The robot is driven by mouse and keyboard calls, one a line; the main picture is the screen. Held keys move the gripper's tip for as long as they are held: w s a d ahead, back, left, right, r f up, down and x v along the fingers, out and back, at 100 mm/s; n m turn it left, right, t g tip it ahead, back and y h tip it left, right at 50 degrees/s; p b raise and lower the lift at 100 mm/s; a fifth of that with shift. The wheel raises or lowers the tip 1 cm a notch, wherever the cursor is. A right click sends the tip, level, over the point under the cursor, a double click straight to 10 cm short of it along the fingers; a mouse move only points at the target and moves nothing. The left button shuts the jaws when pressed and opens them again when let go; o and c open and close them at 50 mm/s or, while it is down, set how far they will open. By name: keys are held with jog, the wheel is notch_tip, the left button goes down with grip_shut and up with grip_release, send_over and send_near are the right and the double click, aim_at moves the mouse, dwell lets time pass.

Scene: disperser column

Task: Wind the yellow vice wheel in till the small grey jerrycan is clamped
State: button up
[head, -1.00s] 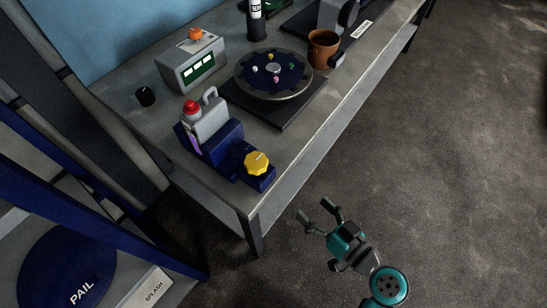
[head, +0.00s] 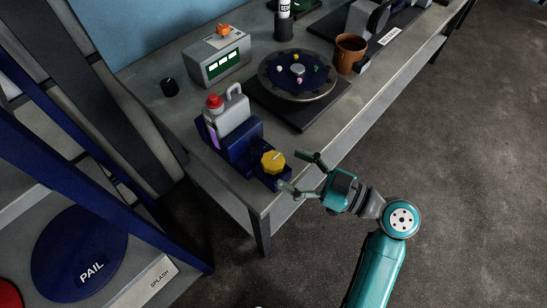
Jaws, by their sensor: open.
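The small grey jerrycan (head: 234,114) with a red cap stands upright in the blue vice (head: 243,150) near the left front end of the bench. I cannot tell whether the vice jaws touch it. The yellow vice wheel (head: 272,162) is on the vice's front end, facing up toward the camera. My gripper (head: 297,171) is open and empty, just right of the wheel, with its two fingers spread toward it. One fingertip is near the wheel's lower right and the other is to its upper right. Contact with the wheel cannot be made out.
A dark turntable (head: 297,77) with small coloured pieces, a brown mug (head: 350,52) and a grey box with green displays (head: 217,57) stand behind the vice. A blue-framed rack with a PAIL disc (head: 82,253) is at lower left.

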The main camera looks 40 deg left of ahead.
aim_at(283, 165)
jog(key=shift+s+a, duration=0.25)
jog(key=shift+a, duration=1.05)
jog(key=shift+s+a, duration=0.2)
jog(key=shift+a, duration=1.05)
jog(key=c, duration=1.2)
